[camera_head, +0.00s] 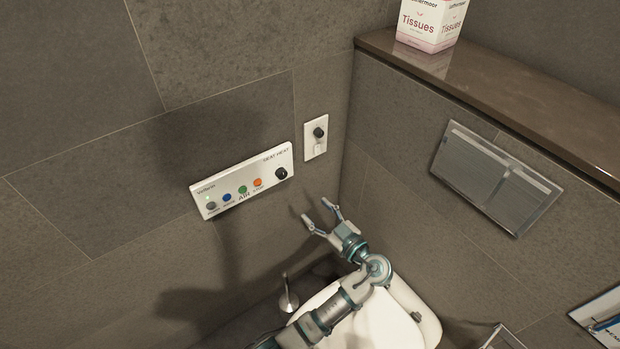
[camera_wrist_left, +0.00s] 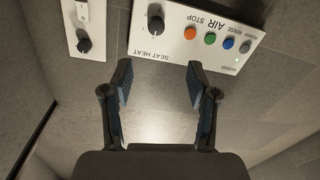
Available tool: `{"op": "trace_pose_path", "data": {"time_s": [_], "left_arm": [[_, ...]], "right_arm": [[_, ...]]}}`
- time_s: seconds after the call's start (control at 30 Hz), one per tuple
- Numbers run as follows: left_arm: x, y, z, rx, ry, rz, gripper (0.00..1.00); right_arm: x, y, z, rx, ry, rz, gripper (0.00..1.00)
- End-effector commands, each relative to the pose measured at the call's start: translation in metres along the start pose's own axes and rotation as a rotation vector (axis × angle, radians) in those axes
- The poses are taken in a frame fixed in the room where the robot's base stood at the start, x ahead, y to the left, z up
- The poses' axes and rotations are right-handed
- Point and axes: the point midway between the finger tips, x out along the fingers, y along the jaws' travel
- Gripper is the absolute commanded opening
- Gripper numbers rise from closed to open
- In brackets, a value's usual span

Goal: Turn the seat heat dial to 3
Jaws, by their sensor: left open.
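The seat heat dial (camera_head: 281,173) is a black round knob at the right end of a white control panel (camera_head: 224,190) on the tiled wall. In the left wrist view the dial (camera_wrist_left: 156,25) sits beside the words SEAT HEAT, ahead of the fingers. My left gripper (camera_head: 317,211) is open and empty, below and right of the dial, apart from it. In the left wrist view the two fingertips (camera_wrist_left: 159,78) are spread, with the dial beyond the gap between them. The dial's setting is too small to read. My right gripper is not in view.
The panel has grey, blue, green and orange buttons. A white plate with another black knob (camera_head: 319,132) is right of the panel. A white toilet (camera_head: 385,325) lies below my arm. A tissue box (camera_head: 431,22) stands on the brown ledge (camera_head: 500,83). The wall before the dial is clear.

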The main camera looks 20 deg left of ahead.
Motion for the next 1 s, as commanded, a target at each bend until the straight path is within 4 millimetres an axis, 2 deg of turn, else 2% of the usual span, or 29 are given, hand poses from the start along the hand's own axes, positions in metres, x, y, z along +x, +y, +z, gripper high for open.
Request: {"op": "trace_pose_path", "data": {"time_s": [0.17, 0.5, 0.63, 0.8, 1.0], "left_arm": [[0.025, 0.005, 0.000, 0.009, 0.009, 0.001, 0.59], [0.108, 0.004, 0.001, 0.011, 0.004, 0.003, 0.59], [0.134, 0.003, 0.002, 0.011, 0.003, 0.003, 0.59], [0.153, 0.005, 0.001, 0.012, 0.004, 0.005, 0.59], [0.157, 0.007, -0.001, 0.012, 0.004, 0.007, 0.59]], "right_arm": [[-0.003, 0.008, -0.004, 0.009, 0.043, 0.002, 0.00], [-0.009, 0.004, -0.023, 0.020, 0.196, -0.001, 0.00], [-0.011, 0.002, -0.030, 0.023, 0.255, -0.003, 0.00], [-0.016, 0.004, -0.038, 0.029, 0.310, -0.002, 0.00], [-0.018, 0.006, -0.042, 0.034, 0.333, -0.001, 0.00]]}}
